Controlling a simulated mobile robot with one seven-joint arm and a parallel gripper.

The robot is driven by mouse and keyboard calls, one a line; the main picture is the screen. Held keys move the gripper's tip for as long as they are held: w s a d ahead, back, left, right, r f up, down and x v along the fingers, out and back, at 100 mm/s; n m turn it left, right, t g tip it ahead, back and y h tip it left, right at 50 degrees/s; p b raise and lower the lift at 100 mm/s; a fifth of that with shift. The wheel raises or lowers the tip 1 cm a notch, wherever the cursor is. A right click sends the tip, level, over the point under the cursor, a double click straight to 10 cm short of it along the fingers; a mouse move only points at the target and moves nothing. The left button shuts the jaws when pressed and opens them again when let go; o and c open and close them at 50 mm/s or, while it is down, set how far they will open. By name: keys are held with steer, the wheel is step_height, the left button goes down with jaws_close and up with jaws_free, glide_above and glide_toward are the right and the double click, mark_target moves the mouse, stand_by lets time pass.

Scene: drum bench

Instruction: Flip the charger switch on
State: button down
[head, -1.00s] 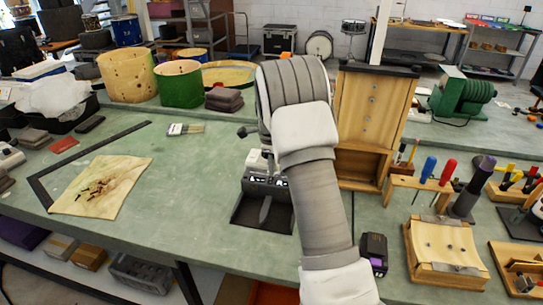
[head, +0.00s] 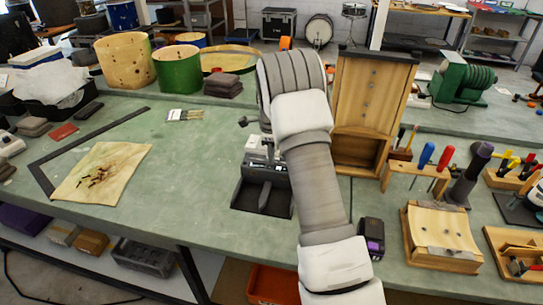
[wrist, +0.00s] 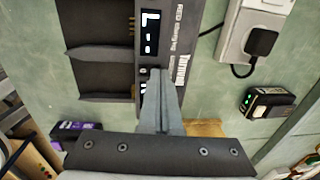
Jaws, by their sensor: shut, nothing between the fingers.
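The charger (head: 262,190) is a dark unit with empty bays, standing on the green bench in the head view. In the wrist view, its panel (wrist: 178,45) shows a lit white display and printed lettering, with the dark bays (wrist: 95,45) to the left. My gripper (wrist: 160,76) is shut and empty. Its fingertips are over the lower end of the panel, just below the display. I cannot tell whether they touch it. The switch is not clearly visible; the fingers may cover it.
A white power strip (wrist: 235,38) with a black plug (wrist: 262,42) lies beside the charger. A small black device (wrist: 266,102) with a green light is close by. A purple-and-black battery (head: 372,236) stands right of my arm. A wooden cabinet (head: 370,105) stands behind.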

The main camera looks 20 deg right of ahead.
steer(key=shift+s+a+f, duration=0.1)
steer(key=shift+s, duration=0.1)
steer(key=shift+s+a+r, duration=0.2)
steer(key=shift+s+a, duration=0.15)
steer(key=shift+s, duration=0.15)
steer(key=shift+d+r, duration=0.15)
steer(key=shift+r, duration=0.35)
step_height(320, 180, up, 13)
steer(key=w+p, duration=0.1)
steer(key=p, duration=0.1)
steer(key=shift+w+d, duration=0.3)
steer(key=shift+d, duration=0.05)
